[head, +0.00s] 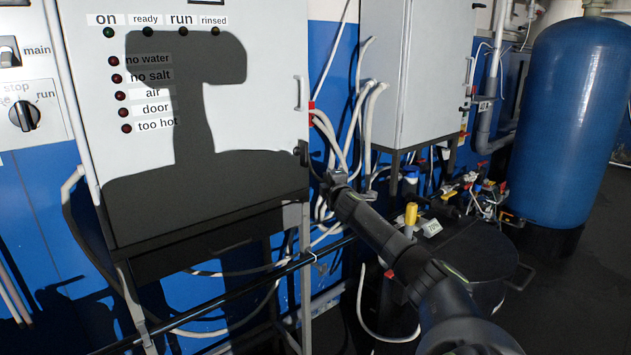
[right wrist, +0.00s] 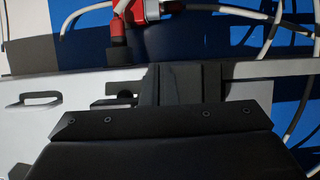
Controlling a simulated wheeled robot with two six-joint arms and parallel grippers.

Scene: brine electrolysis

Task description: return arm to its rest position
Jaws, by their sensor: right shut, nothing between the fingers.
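My right arm reaches in from the lower right of the head view. Its gripper (head: 330,178) is at the right edge of the white control cabinet (head: 262,100), below the door handle (head: 299,93). In the right wrist view the gripper's black fingers (right wrist: 185,84) are together, with nothing seen between them. They overlap the cabinet's edge in that view; I cannot tell whether they touch it. My left gripper is not in view.
A second white cabinet (head: 425,70), loose white hoses (head: 371,110), a black lidded tank (head: 470,250) with a yellow-topped fitting (head: 411,214), and a large blue tank (head: 580,115) stand to the right. Dark floor (head: 580,300) is clear at lower right.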

